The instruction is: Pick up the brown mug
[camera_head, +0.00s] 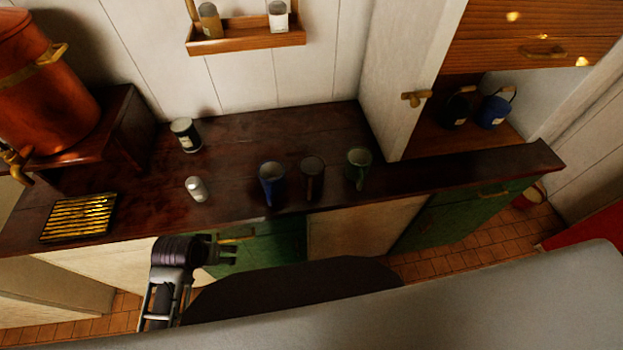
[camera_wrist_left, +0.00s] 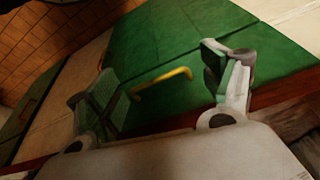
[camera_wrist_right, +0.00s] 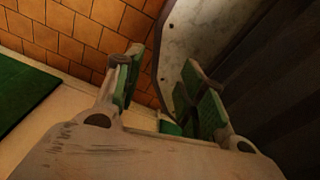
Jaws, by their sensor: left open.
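The brown mug (camera_head: 312,182) stands upright on the dark wooden counter (camera_head: 240,150), near its front edge. It is between a blue mug (camera_head: 271,180) on its left and a green mug (camera_head: 359,168) on its right. My left gripper (camera_head: 234,248) is in front of the counter, below its top, to the left of the mugs. It is open and empty; in the left wrist view its spread fingers (camera_wrist_left: 165,85) face a green cabinet front. My right gripper shows only in the right wrist view (camera_wrist_right: 165,85), with its fingers apart and nothing between them. No mug shows in either wrist view.
A light canister (camera_head: 196,189), a dark jar (camera_head: 186,135) and a brass grate (camera_head: 78,217) are on the counter's left part. A copper boiler (camera_head: 40,85) stands at the far left. Green drawers (camera_head: 270,243) with a brass handle are below. A white partition (camera_head: 405,80) rises behind right.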

